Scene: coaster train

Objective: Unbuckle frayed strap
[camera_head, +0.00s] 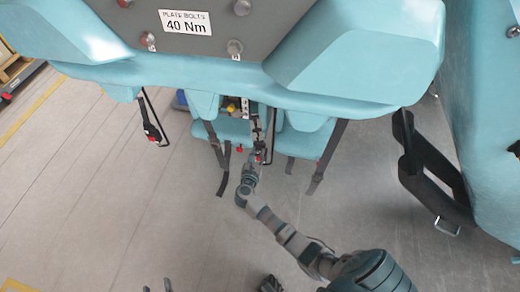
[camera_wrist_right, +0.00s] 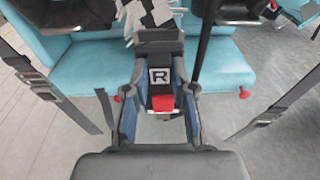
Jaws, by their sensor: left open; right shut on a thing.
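A dark buckle (camera_wrist_right: 162,77) with a white R label and a red button (camera_wrist_right: 163,103) stands between my right gripper's fingers (camera_wrist_right: 161,118) in the right wrist view. The fingers are shut on its sides. A ragged grey and black strap piece (camera_wrist_right: 146,14), apparently the frayed strap, meets the buckle's top. Whether its tongue is latched inside cannot be told. In the head view my right gripper (camera_head: 258,153) is small, in front of the teal seat; the buckle is hard to make out there.
Black straps hang beside the seat (camera_head: 215,128), including one with a red-tipped end (camera_head: 152,132) at left. A wide black belt (camera_head: 430,165) with a metal buckle hangs at right. A grey plate (camera_head: 203,35) marked 40 Nm is overhead.

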